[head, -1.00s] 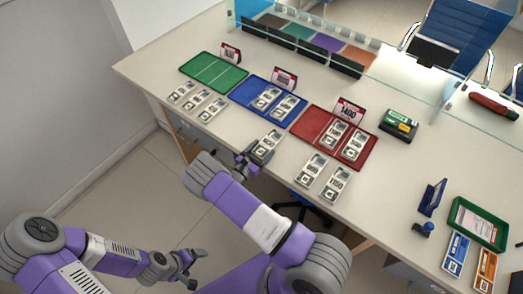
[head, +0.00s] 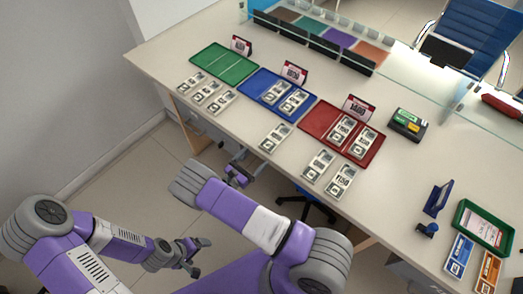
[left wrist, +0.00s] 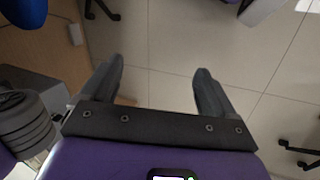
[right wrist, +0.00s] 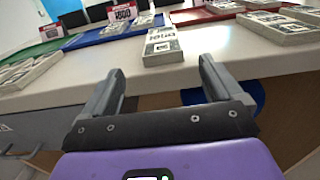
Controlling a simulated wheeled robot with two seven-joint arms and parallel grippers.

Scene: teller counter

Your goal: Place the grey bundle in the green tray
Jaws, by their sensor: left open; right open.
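Grey-white banknote bundles lie on the counter; I cannot tell which one the task calls the grey bundle. Several lie in a row (head: 207,93) in front of the green tray (head: 224,64), which is empty. A lone bundle (head: 275,137) lies in front of the blue tray; the right wrist view shows it ahead of the jaws (right wrist: 162,46). My right gripper (head: 238,172) is open and empty, just off the counter's front edge, apart from the lone bundle. My left gripper (head: 203,255) is open and empty over the floor, low and away from the counter.
The blue tray (head: 253,91) and red tray (head: 317,111) each hold two bundles, with price-like cards behind. Two more bundles (head: 330,172) lie before the red tray. A glass screen and black dividers (head: 312,50) stand at the back. A stamp (head: 427,229) stands at right.

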